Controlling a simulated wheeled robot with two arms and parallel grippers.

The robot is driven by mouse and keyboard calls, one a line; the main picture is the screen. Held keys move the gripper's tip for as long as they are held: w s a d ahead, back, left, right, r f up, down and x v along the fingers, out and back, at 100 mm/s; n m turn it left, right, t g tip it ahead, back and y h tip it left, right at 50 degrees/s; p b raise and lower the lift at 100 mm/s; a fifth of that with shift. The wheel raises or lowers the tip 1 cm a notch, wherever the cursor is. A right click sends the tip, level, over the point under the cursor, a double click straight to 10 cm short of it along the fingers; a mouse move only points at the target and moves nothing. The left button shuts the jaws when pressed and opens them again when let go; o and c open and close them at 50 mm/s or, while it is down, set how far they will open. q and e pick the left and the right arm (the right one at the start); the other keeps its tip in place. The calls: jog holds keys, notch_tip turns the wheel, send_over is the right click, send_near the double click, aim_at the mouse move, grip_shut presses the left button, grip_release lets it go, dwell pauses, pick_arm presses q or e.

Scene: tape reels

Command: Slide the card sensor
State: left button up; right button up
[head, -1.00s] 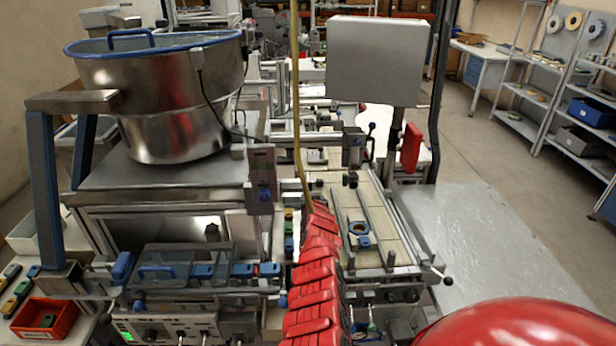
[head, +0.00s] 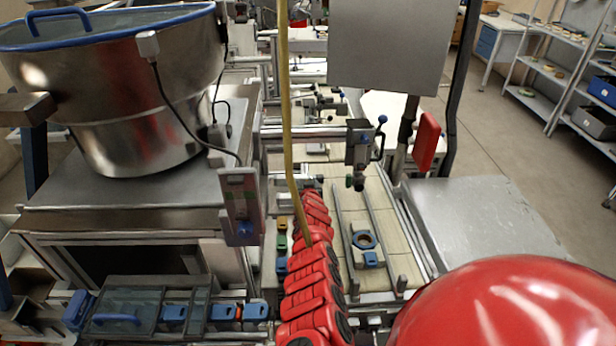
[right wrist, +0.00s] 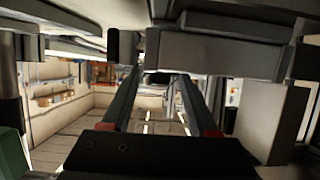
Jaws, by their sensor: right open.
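I cannot tell for certain which part is the card sensor. A dark block-shaped head (head: 359,148) with a blue-knobbed lever sits on the horizontal metal bar above the pale conveyor. A grey upright plate (head: 240,206) with a blue knob stands left of it, in front of the metal bowl's table. My right gripper (right wrist: 156,80) shows in the right wrist view with its two dark fingers apart and nothing between them. No gripper of mine can be made out in the head view, so its distance to these parts is unclear.
A row of red segmented pieces (head: 312,275) runs up the middle. A yellow hose (head: 289,130) hangs above it. A steel bowl (head: 120,100) is at left, a grey box (head: 386,45) at upper right. Floor beyond the right-hand grey surface (head: 480,225) looks clear.

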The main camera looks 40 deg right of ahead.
jog(key=shift+w+d+f, duration=0.1)
jog(key=shift+w+d, duration=0.05)
jog(key=shift+r, duration=0.2)
jog(key=shift+c, duration=0.6)
grip_shut()
dwell(0.6)
